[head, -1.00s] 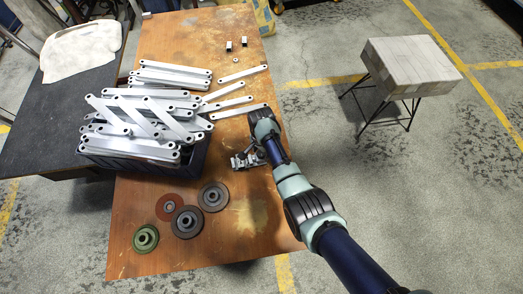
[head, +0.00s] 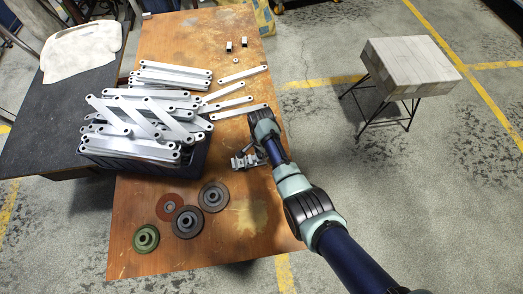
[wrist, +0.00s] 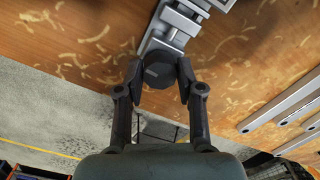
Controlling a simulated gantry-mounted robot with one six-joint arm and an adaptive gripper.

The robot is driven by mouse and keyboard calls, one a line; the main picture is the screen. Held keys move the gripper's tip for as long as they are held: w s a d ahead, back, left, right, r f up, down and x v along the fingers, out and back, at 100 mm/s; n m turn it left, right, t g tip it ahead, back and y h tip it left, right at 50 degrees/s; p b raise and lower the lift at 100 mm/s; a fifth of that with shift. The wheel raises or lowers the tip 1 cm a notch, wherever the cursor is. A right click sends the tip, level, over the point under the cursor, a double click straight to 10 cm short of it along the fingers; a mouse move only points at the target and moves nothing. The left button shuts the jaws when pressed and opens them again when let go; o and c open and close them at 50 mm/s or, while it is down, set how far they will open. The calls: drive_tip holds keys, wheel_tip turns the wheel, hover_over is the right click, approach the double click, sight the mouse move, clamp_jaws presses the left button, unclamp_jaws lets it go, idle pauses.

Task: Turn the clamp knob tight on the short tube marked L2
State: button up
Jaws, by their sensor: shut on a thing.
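A small grey metal clamp (head: 243,161) sits near the right edge of the brown table, just left of my arm. In the wrist view the clamp's metal body (wrist: 180,24) is at the top, with a dark round knob (wrist: 159,75) at its near end. My gripper (wrist: 160,70) is shut on the knob, one finger on each side. In the head view the gripper (head: 258,150) is small and partly hidden by my wrist. I can read no L2 mark, and I cannot clearly make out the short tube.
A dark crate (head: 100,163) heaped with galvanized brackets (head: 150,120) stands left of the clamp. Several loose brackets lie behind it. Several grinding discs (head: 188,222) lie in front. Two small metal pieces and a ring lie at the back. The table's right edge is close.

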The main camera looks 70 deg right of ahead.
drive_tip(key=m+p, duration=0.1)
drive_tip(key=m, duration=0.3)
drive_tip(key=shift+r, duration=0.1)
drive_tip(key=m, duration=0.4)
drive_tip(key=shift+m+p, duration=0.3)
drive_tip(key=m, duration=0.4)
drive_tip(key=shift+p, duration=0.3)
drive_tip(key=m, duration=0.4)
drive_tip(key=o, duration=1.1)
